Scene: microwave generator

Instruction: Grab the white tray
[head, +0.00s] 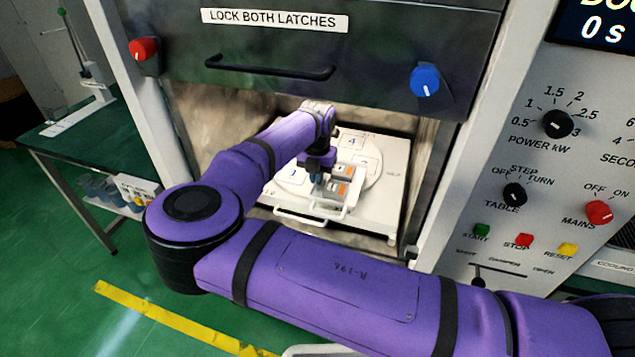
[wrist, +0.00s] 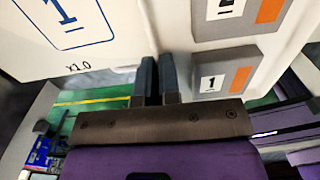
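The white tray (head: 324,216) is inside the open chamber, on the front part of a white numbered turntable (head: 292,176). It has raised loop handles and carries grey blocks with orange patches and number labels. My gripper (head: 318,178) reaches down to the tray's left side. In the wrist view its two dark fingers (wrist: 158,78) are nearly together, with the tray's thin white edge (wrist: 151,32) running in between their tips. They look shut on that edge, though the contact itself is hidden. Blocks 1 (wrist: 222,78) and 2 (wrist: 238,16) show right of the fingers.
A raised dark door (head: 330,60) with a handle hangs above the chamber opening. The chamber's side walls stand close on both sides. A control panel (head: 560,180) is on the right. A green bench (head: 100,140) with containers stands at left. My arm crosses the foreground.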

